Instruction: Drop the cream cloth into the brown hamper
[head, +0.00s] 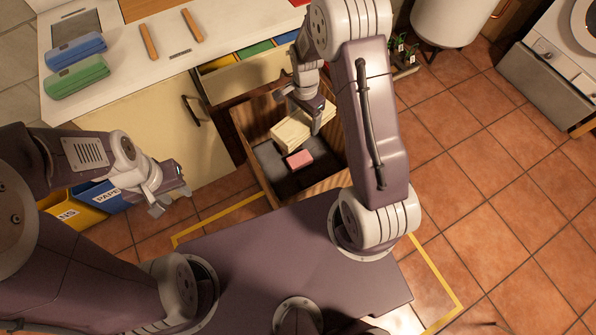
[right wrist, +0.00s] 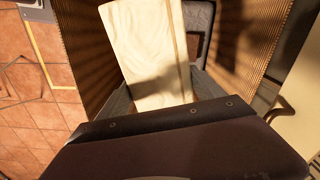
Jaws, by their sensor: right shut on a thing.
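The cream cloth (head: 290,133) looks like a folded, flat block with a stripe. My right gripper (head: 311,117) is shut on it, inside the top opening of a brown wood-look container (head: 245,122). In the right wrist view the cream cloth (right wrist: 155,50) hangs between the container's ribbed brown walls (right wrist: 90,50). I see no other brown hamper, and cannot tell whether the cloth touches the bottom. A pink block (head: 299,159) lies on the dark grey floor of the container. My left gripper (head: 168,195) is open and empty, left of the container.
A drawer with coloured compartments (head: 250,57) stands open behind the container. The white counter (head: 120,70) holds blue and green cases (head: 76,82). Blue and yellow bins (head: 97,199) stand below my left gripper.

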